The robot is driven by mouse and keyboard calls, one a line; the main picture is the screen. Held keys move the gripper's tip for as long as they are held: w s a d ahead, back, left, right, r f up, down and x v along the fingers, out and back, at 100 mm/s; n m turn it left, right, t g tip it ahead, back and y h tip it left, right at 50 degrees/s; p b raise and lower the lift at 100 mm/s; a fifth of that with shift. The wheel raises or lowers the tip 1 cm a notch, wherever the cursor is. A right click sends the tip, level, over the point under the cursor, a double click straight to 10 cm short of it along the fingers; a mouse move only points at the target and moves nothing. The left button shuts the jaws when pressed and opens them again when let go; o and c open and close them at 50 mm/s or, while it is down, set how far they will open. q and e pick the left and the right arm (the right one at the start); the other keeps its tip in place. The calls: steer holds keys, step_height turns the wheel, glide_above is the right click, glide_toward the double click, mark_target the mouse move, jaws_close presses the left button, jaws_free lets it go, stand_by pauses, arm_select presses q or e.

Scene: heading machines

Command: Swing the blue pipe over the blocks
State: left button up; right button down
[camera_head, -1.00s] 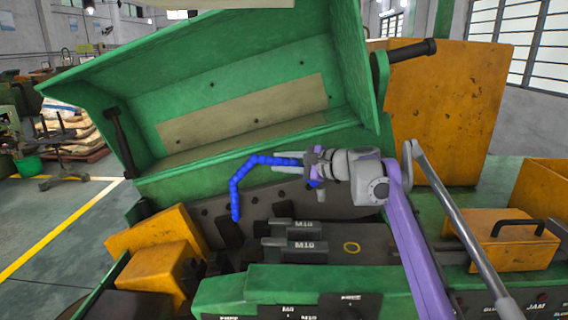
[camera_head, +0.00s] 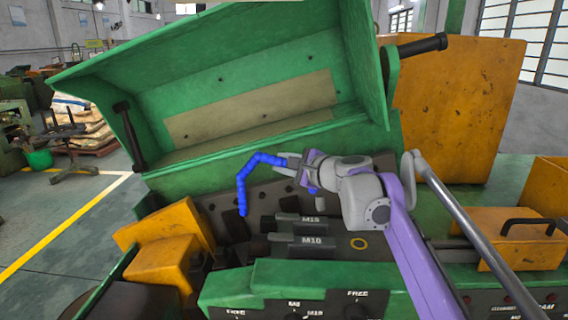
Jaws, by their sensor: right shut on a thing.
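The blue pipe (camera_head: 243,184) is a segmented, bent hose in the middle of the view. It runs left from my right gripper and then bends down, its free end hanging near the left side of the blocks. My right gripper (camera_head: 284,166) is shut on the pipe's upper right part, and its fingers hide some of it. The dark blocks, marked M15 (camera_head: 300,220) and M10 (camera_head: 303,241), lie inside the machine below and right of the pipe's tip. My left gripper is not in view.
The raised green lid (camera_head: 240,85) stands open behind the pipe. Orange-yellow guards (camera_head: 165,262) sit at the left of the machine opening. The green front panel (camera_head: 330,275) edges the opening.

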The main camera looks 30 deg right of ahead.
steer(key=c, duration=0.7)
jaws_free()
steer(key=shift+o, duration=0.2)
steer(key=v, duration=1)
steer(key=shift+s, duration=0.35)
steer(key=shift+d, duration=0.1)
